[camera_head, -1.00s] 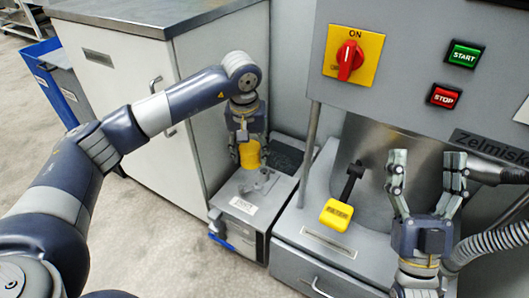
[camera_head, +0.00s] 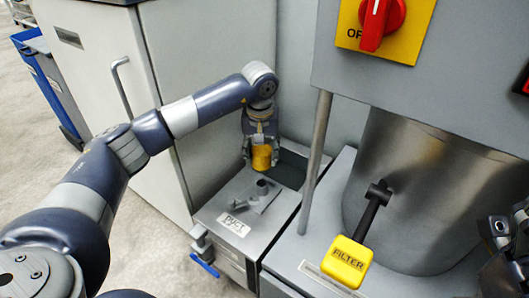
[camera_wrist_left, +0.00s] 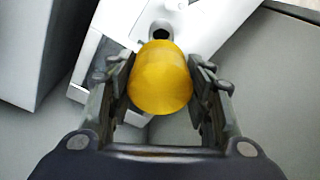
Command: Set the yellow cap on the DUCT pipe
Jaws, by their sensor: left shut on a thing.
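The yellow cap (camera_head: 262,158) is held between the fingers of my left gripper (camera_head: 261,152), above the low grey box with the DUCT label (camera_head: 232,225). The DUCT pipe (camera_head: 262,187) is a short grey stub on the box top, just below the cap in the head view. In the left wrist view the cap (camera_wrist_left: 160,78) sits between both fingers, and the dark round pipe opening (camera_wrist_left: 160,33) shows just beyond it. The cap appears apart from the pipe. My right gripper (camera_head: 505,240) is partly cut off at the right edge.
A yellow FILTER block (camera_head: 347,262) with a black handle stands right of the box. A vertical grey post (camera_head: 317,160) rises close to the box's right side. A white cabinet (camera_head: 180,110) stands behind my left arm. A red switch (camera_head: 380,18) is above.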

